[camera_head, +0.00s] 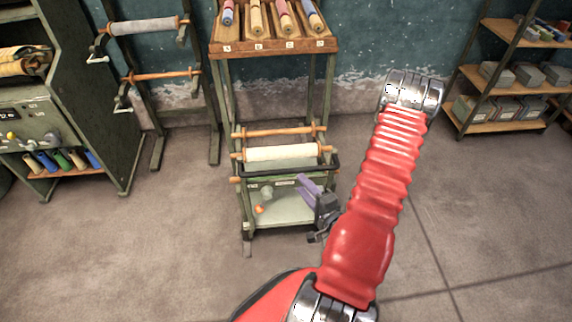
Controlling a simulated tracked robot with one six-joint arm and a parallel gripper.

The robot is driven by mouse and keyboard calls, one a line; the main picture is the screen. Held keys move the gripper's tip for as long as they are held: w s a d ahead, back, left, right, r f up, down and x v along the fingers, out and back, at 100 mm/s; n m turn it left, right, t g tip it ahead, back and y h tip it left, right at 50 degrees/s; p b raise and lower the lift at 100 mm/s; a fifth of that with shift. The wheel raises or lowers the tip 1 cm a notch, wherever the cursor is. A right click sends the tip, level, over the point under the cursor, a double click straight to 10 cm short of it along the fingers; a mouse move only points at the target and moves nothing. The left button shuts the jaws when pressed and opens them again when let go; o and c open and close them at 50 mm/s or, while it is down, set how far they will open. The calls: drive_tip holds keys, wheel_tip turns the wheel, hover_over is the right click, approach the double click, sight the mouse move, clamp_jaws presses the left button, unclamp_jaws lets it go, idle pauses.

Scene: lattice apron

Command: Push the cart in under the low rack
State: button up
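A small green cart (244,208) stands upright on the floor in the middle. It has a black handle bar (268,176) across its near top and a pale tray low down. Contact and finger opening are unclear.
A green cabinet (108,150) and a roller stand (158,150) are at the left. A wooden shelf unit (497,127) with grey boxes stands at the right back. The floor is clear at the near left and right.

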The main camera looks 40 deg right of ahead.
drive_tip(key=x, duration=1.3)
drive_tip(key=shift+w, duration=0.2)
drive_tip(key=shift+c, duration=0.2)
drive_tip(key=shift+a, duration=0.1)
clamp_jaws()
drive_tip(key=shift+s+f, duration=0.1)
